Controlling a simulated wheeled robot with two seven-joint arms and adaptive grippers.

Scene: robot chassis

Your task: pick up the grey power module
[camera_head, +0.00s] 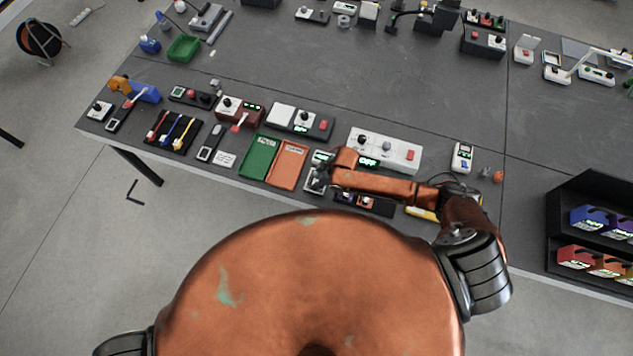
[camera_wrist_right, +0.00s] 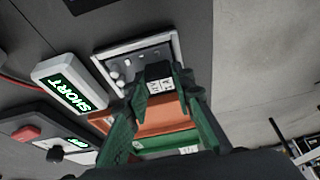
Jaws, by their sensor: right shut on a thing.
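My right gripper (camera_head: 318,183) reaches over the near edge of the dark table, just right of an orange tray. In the right wrist view its green fingers (camera_wrist_right: 160,88) are shut on a small dark grey block with white markings (camera_wrist_right: 159,72), which I take to be the grey power module. The fingers hide much of the block. Behind it is a light-framed grey panel (camera_wrist_right: 118,70) with small round knobs or pins. I cannot tell whether the block touches this panel. My left gripper is not in view.
A green tray (camera_head: 259,155) and the orange tray (camera_head: 288,164) lie left of the gripper. A white box with a red button (camera_head: 402,157) stands right. A lit "SHORT" display (camera_wrist_right: 68,92) is close by. A black rack (camera_head: 560,205) holds coloured modules at right.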

